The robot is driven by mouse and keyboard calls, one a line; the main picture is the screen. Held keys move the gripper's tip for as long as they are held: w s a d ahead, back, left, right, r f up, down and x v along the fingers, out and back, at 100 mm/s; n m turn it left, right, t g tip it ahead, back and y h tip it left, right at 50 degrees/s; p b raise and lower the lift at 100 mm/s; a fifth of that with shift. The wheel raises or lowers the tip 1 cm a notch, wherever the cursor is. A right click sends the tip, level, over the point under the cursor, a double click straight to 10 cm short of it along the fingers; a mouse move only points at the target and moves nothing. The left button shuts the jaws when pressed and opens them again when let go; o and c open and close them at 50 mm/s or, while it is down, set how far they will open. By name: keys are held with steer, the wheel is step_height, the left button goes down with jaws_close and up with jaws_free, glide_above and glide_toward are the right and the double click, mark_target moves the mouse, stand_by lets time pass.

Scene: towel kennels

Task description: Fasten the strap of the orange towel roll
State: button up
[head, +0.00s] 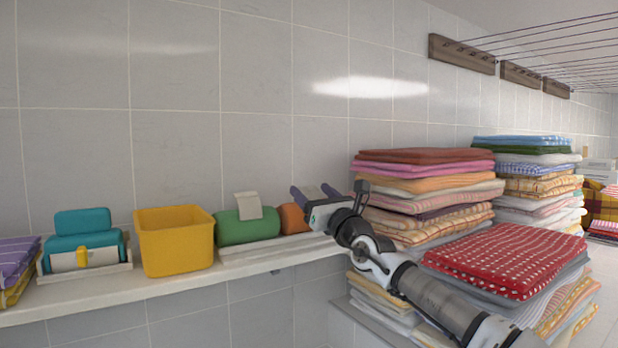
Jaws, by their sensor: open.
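The orange towel roll (290,219) lies on the white wall shelf (90,299), toward its right end. Only its left part shows; my gripper hides the rest, and I cannot make out its strap.
A green roll (232,231) with a raised pale flap (248,205) lies left of the orange one. Further left are a yellow bin (176,246) and teal rolls (86,239) in a white holder. Tall stacks of folded towels (430,192) stand close by my arm at the right.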

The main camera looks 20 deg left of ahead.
mark_target(311, 192)
steer(key=shift+p+x, duration=0.4)
steer(key=shift+x, duration=0.85)
steer(key=shift+c, duration=0.5)
steer(key=c, duration=0.9)
steer(key=shift+f, duration=0.1)
steer(key=shift+w+a+f+g+h+b, duration=0.1)
steer(key=shift+w+a+g+h+b, duration=0.05)
steer(key=shift+g+h, duration=0.35)
steer(key=shift+w+a+f+g+h+b, duration=0.1)
steer(key=shift+w+a+g+h+b, duration=0.1)
steer(key=shift+g+h, duration=0.3)
steer(key=shift+w+a+f+g+h, duration=0.25)
steer(key=shift+g+h, duration=0.2)
steer(key=shift+h, duration=0.25)
steer(key=shift+w+a+f+g+h, duration=0.15)
steer(key=shift+f+g+h, duration=0.3)
steer(key=shift+h, duration=0.25)
steer(key=shift+s, duration=0.1)
